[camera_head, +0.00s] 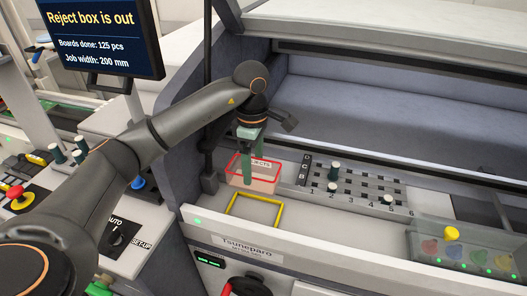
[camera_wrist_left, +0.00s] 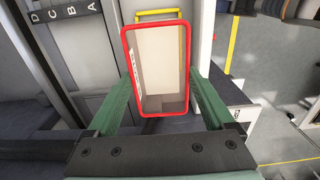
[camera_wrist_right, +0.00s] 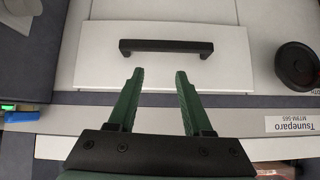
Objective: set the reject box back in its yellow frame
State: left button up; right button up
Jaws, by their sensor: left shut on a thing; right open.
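The reject box (camera_head: 262,185) is a clear pinkish box with a red rim. My left gripper (camera_head: 250,158) is shut on it, and in the left wrist view the green fingers stand on either side of the box (camera_wrist_left: 148,115). The yellow frame (camera_head: 238,219) lies empty on the pale ledge, nearer the front edge than the box appears. My right gripper (camera_wrist_right: 158,76) is open and empty, facing a white panel with a black handle (camera_wrist_right: 167,46).
A numbered rack (camera_head: 350,190) with dark pegs is right of the box. A clear-lidded case (camera_head: 455,245) with coloured buttons is further right. The screen (camera_head: 100,35) reads "Reject box is out". A sloping machine cover (camera_head: 390,30) overhangs the back.

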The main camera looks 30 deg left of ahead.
pick_arm(q)
jog(key=shift+w+f, duration=0.1)
jog(key=shift+w, duration=0.05)
jog(key=shift+s+f, duration=0.25)
jog(key=shift+f, duration=0.05)
jog(key=shift+s+f, duration=0.1)
jog(key=shift+f, duration=4.3)
jog(key=shift+f+b, duration=0.8)
jog(key=shift+f, duration=0.2)
pick_arm(e)
jog(key=shift+s+f, duration=0.25)
jog(key=shift+f, duration=0.25)
jog(key=shift+s+f, duration=0.2)
jog(key=shift+f, duration=0.25)
pick_arm(q)
jog(key=o, duration=1.2)
jog(key=shift+c, duration=0.2)
